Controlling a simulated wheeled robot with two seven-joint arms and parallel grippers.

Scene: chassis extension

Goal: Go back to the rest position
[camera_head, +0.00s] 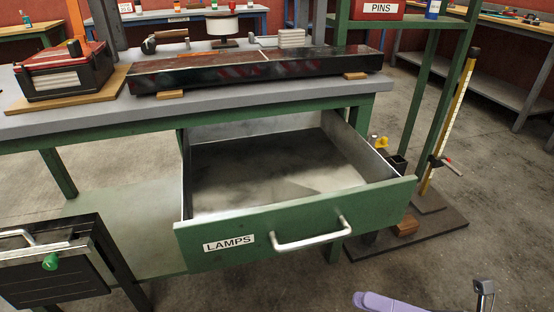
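A small part of my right gripper (484,292) shows at the bottom right edge, as a dark metal piece. A purple piece (388,302) shows to its left, also cut off by the frame edge; I cannot tell which part it is. The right gripper is in front of and to the right of the open drawer, apart from its handle (311,236). Its fingers are mostly out of frame, so I cannot tell whether it is open or shut. My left gripper is not in view.
A green drawer (370,207) labelled LAMPS stands pulled out under the grey-topped workbench (60,122), and looks empty. A long dark box (250,70) and a red toolbox (62,72) sit on top. A green shelf rack stands right. Floor is clear at lower right.

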